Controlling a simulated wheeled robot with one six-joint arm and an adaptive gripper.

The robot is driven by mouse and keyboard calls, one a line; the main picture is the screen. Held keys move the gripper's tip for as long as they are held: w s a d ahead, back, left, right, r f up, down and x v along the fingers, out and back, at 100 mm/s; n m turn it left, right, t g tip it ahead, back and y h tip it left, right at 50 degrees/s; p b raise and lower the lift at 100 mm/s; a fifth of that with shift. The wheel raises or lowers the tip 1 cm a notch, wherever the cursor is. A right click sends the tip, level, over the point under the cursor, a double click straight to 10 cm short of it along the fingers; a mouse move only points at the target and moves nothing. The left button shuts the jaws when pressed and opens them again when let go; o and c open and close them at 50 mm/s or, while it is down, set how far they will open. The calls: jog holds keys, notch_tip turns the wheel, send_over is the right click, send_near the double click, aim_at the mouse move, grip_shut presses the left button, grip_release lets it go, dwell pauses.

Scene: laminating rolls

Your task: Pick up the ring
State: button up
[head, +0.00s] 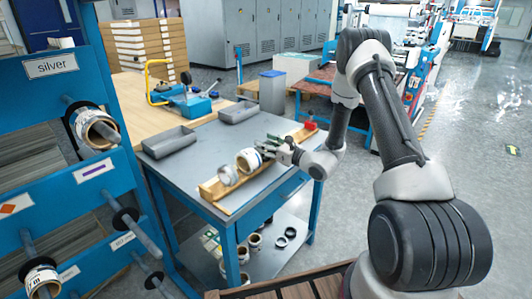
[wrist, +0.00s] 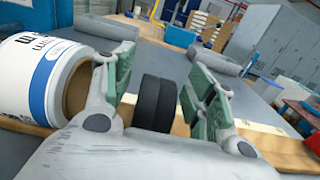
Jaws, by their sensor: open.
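A black ring (wrist: 153,103) stands upright on the wooden rack (wrist: 290,150) in the wrist view, between the two fingers of my gripper (wrist: 160,85). The fingers are open, with a gap visible on each side of the ring. A white roll with blue print (wrist: 35,75) and a brown core lies just left of the left finger. In the head view my gripper (head: 270,150) is over the rack (head: 222,190), beside a roll (head: 249,160). I cannot make out the ring clearly there because the fingers cover that spot.
Another roll (head: 228,176) sits at the rack's near end, and a red object (head: 310,121) stands at its far end. Grey trays (head: 169,142) are on the blue workbench (head: 165,172). Black rings lie on the lower shelf (head: 262,262). A blue peg stand (head: 70,185) is at the left.

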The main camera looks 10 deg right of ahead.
jog(key=c, duration=1.1)
jog(key=shift+r, duration=0.1)
